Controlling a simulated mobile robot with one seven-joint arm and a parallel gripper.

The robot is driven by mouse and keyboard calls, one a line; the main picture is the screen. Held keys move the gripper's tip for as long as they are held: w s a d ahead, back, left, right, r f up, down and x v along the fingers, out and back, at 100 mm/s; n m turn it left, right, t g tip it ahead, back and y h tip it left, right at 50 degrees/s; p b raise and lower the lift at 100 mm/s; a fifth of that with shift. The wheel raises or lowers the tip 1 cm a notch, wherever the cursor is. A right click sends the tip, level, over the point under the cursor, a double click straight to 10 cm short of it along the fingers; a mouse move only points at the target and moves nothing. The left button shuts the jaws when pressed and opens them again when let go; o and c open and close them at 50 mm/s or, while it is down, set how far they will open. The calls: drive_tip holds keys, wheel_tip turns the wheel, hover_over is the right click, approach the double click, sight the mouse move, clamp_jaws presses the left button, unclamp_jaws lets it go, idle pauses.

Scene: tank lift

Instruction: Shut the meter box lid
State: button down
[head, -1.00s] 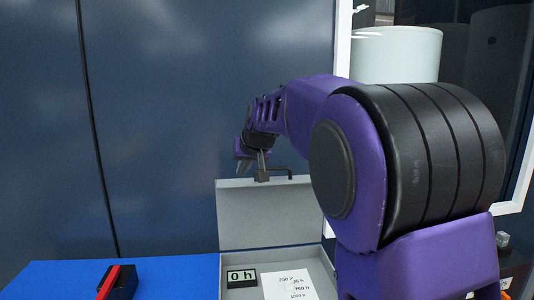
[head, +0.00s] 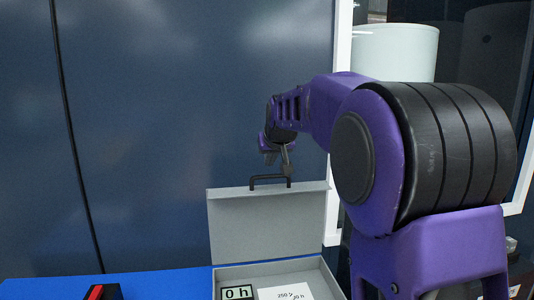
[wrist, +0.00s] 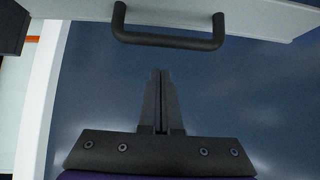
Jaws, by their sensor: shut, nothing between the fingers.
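The grey meter box (head: 328,283) stands on the blue surface with its lid (head: 268,228) raised upright at the back. A dark handle (head: 270,181) sits on the lid's top edge. My gripper (head: 287,172) is shut and empty, above the lid's top edge near the handle's right end. In the wrist view, the closed fingers of my gripper (wrist: 161,72) point toward the lid edge (wrist: 250,17), with the handle (wrist: 168,39) ahead of them. A gap shows between fingertips and handle there.
A black and red object (head: 101,293) lies on the blue surface (head: 160,284) at the left. A dark blue wall (head: 170,120) stands behind. A white frame (head: 341,60) and a pale cylinder (head: 395,52) are at the right. The space left of the lid is clear.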

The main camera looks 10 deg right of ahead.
drive_tip(key=shift+s+f+b, duration=0.3)
drive_tip(key=shift+s+f, duration=0.5)
drive_tip(key=shift+s, duration=0.6)
